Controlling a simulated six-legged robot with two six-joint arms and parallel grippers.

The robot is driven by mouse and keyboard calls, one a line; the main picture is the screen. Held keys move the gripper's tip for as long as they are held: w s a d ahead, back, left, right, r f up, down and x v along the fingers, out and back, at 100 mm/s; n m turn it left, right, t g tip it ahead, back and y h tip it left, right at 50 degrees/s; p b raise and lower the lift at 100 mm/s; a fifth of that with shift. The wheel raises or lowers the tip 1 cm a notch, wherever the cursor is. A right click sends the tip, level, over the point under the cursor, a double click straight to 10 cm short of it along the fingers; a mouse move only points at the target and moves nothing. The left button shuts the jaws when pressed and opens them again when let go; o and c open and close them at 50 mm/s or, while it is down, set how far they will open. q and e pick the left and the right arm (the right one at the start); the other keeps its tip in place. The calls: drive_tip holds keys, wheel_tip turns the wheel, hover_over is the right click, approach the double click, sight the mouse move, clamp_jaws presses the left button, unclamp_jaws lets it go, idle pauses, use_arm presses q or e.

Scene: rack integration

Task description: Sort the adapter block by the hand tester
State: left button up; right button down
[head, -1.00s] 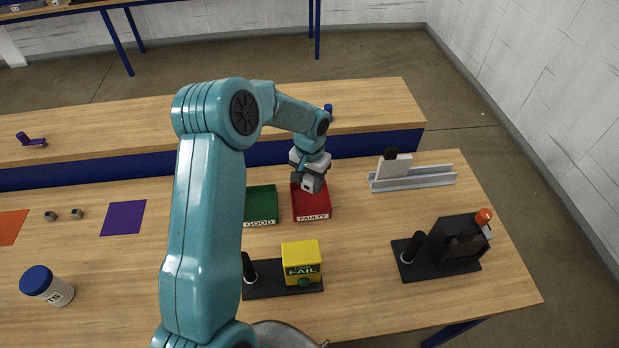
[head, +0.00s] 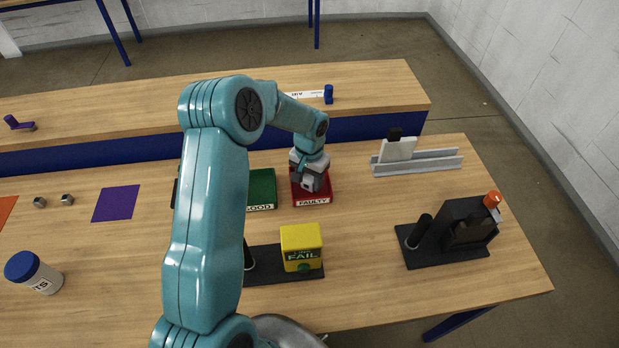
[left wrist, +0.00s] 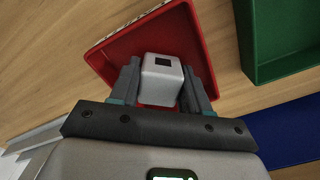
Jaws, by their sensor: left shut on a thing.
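My left gripper (head: 309,187) is over the red tray labelled FAULTY (head: 298,200). In the left wrist view its two fingers (left wrist: 158,85) are shut on the adapter block (left wrist: 162,68), a light grey block with a dark square opening. The block is above or inside the red tray (left wrist: 196,45); I cannot tell whether it touches the floor of it. The hand tester (head: 301,245) is a yellow box on a black base, with a display reading FAIL. The green tray labelled GOOD (head: 262,187) stands left of the red one. My right gripper is not in view.
A grey rail with a white block (head: 425,163) lies at the right. A black device with an orange knob (head: 465,228) stands at the front right. A blue-lidded jar (head: 36,273), a purple mat (head: 116,204) and small grey nuts (head: 67,199) are at the left.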

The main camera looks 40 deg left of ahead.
use_arm(q)
drive_tip(key=shift+w+f, duration=0.1)
drive_tip(key=shift+f, duration=0.1)
drive_tip(key=shift+f+b, duration=0.2)
drive_tip(key=shift+b, duration=0.2)
drive_tip(key=o, duration=1.1)
drive_tip(key=shift+r, duration=0.15)
drive_tip(key=shift+r+p, duration=3.7)
drive_tip(key=shift+r, duration=4.35)
